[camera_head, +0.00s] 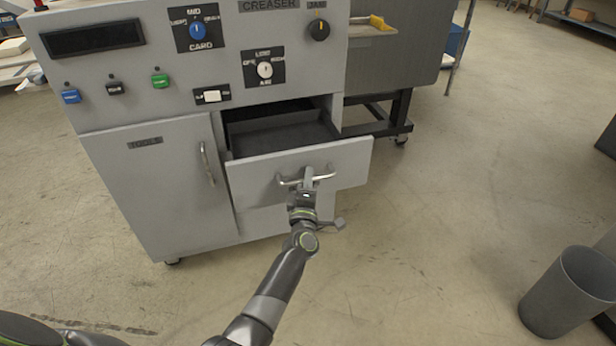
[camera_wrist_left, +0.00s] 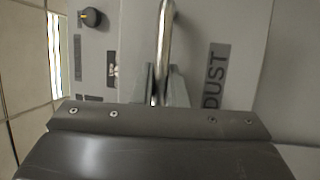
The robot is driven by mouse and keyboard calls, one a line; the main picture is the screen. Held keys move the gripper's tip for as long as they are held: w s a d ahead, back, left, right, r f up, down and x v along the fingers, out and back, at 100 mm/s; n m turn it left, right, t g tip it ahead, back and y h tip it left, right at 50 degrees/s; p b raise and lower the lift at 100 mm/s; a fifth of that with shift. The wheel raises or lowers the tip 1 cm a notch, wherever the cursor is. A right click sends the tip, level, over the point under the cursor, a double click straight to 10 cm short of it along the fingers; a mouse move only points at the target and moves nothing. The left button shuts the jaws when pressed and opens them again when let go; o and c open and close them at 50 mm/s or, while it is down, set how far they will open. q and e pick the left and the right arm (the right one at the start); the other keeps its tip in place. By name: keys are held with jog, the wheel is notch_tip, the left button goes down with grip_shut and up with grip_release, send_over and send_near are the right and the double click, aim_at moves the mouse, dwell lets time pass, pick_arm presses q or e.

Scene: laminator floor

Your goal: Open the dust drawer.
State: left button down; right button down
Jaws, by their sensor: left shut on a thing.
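The dust drawer (camera_head: 345,158) is a grey drawer in the lower right of the grey machine, and it stands pulled out with its dark inside showing. Its front carries a curved metal handle (camera_head: 288,182). My left gripper (camera_head: 307,176) is shut on this handle near its middle. In the left wrist view the gripper's fingers (camera_wrist_left: 163,85) close around the metal handle (camera_wrist_left: 165,35). The label DUST (camera_wrist_left: 215,75) is beside it on the drawer front. My right gripper is not in view.
A tools door (camera_head: 155,190) with its own handle is closed left of the drawer. Knobs and coloured buttons (camera_head: 160,80) sit above. A grey bin (camera_head: 568,290) stands at the lower right. The floor (camera_head: 440,230) between bin and machine is clear.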

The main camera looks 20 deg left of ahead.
pick_arm(q)
jog(key=shift+s+d, duration=0.1)
jog(key=shift+s, duration=0.1)
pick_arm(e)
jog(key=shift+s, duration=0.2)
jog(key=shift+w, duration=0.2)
pick_arm(q)
jog(key=c, duration=1.6)
grip_release()
jog(key=shift+o, duration=0.7)
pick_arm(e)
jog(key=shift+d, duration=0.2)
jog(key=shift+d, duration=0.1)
